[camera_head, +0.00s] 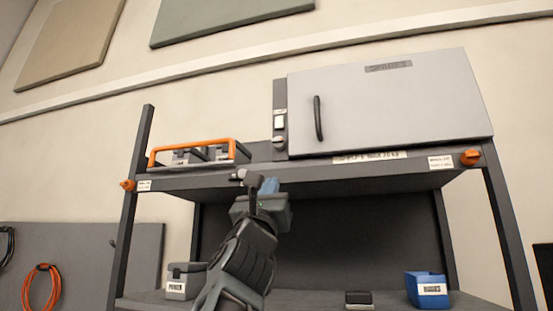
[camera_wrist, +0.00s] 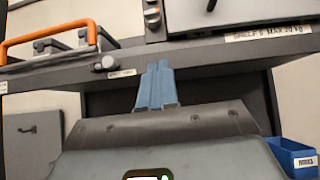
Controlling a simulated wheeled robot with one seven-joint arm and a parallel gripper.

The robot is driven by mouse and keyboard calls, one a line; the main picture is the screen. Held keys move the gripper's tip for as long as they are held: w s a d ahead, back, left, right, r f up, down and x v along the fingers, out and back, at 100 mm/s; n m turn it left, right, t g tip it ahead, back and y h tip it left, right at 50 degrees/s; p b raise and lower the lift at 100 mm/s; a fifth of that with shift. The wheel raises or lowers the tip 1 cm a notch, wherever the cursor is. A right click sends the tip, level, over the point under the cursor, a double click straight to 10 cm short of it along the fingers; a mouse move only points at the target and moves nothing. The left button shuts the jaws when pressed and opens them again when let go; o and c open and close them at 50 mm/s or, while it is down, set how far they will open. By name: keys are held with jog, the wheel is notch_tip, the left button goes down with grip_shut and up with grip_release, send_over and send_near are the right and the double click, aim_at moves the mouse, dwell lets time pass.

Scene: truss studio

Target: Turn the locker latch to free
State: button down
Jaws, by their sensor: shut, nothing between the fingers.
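The locker (camera_head: 385,105) is a pale grey cabinet on the upper shelf, its door shut, with a dark vertical handle (camera_head: 318,118). A dark strip at its left edge carries a pale switch-like piece (camera_head: 280,121) and a round knob (camera_head: 279,142); the strip's knob also shows at the top of the wrist view (camera_wrist: 152,21). I cannot tell for certain which piece is the latch, nor read its setting. My gripper (camera_head: 268,186) is shut and empty, below and left of the strip, in front of the shelf edge. Its blue fingers (camera_wrist: 157,70) point up at that edge.
A grey knob (camera_wrist: 108,62) sticks out of the shelf's front edge, left of my fingers. Orange knobs (camera_head: 470,157) mark the shelf ends. An orange-handled tray (camera_head: 240,150) stands left of the locker. A blue bin (camera_head: 427,287) sits below.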

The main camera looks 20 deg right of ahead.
jog(key=p, duration=0.4)
send_near(281, 144)
jog(key=w+d, duration=0.1)
jog(key=w, duration=0.1)
jog(key=w+d, duration=0.1)
jog(key=shift+w+d+r, duration=0.2)
jog(key=shift+d+r, duration=0.1)
notch_tip(281, 144, up, 2)
jog(key=shift+w+r+p, duration=0.1)
jog(key=shift+r+p, duration=0.1)
jog(key=shift+p, duration=0.4)
jog(key=shift+r+p, duration=0.3)
jog(key=shift+r, duration=0.4)
jog(key=shift+d, duration=0.1)
jog(key=shift+d+r+n+t+y+b, duration=0.25)
jog(key=shift+d+n+t+y, duration=0.2)
jog(key=shift+n+y, duration=0.4)
jog(key=n+y, duration=0.1)
jog(key=n+t+y, duration=0.1)
jog(key=n, duration=0.1)
jog(key=shift+s, duration=0.25)
jog(key=shift+w+a+f+n+t+y+b, duration=0.15)
jog(key=shift+n+t+y+b, duration=0.1)
jog(key=shift+n+y, duration=0.4)
jog(key=shift+s+a+f+n+t+y+b, duration=0.1)
jog(key=shift+a+n+t+y, duration=0.1)
jog(key=shift+n+y, duration=0.4)
